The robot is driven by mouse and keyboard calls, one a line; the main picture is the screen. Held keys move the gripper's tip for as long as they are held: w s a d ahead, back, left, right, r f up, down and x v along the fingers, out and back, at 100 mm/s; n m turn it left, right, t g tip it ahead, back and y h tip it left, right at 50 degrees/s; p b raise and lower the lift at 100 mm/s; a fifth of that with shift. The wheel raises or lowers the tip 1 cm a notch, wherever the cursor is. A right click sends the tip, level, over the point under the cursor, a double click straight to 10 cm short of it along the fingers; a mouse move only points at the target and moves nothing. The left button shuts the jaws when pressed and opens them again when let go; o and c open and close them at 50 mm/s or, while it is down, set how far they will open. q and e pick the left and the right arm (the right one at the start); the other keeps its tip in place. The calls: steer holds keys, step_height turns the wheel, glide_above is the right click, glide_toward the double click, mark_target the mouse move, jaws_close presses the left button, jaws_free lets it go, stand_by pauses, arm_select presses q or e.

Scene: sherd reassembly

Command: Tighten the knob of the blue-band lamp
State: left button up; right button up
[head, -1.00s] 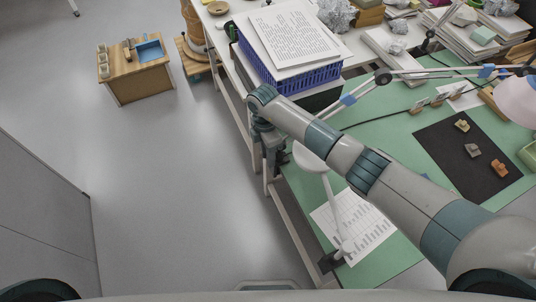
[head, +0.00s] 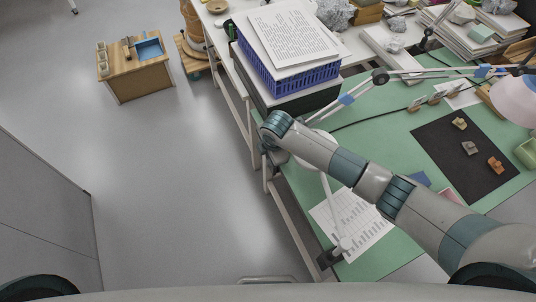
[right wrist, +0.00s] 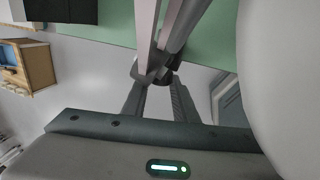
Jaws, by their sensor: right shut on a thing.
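The blue-band lamp reaches across the green bench in the head view, with a blue band (head: 346,99) on its lower arm, another on its upper arm, and a pale pink shade (head: 515,100) at the right. Its foot is hidden behind my right arm at the bench's left edge. In the right wrist view, grey lamp bars (right wrist: 146,25) run down to a dark joint and knob (right wrist: 160,72). My right gripper (right wrist: 160,84) has its fingers on either side of this dark part and is shut on it. The knob's details are too dark to make out. My left gripper is out of view.
A white lamp (head: 325,185) is clamped at the bench's near edge, close under my right forearm. A blue crate with papers (head: 292,35) stands behind my wrist. A dark mat (head: 445,140) holds several sherds.

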steer(key=o, duration=1.1)
steer(key=shift+c, duration=0.2)
steer(key=b+v, duration=0.4)
steer(key=v, duration=1.3)
steer(key=shift+r, duration=0.2)
steer(key=shift+s+d, duration=0.1)
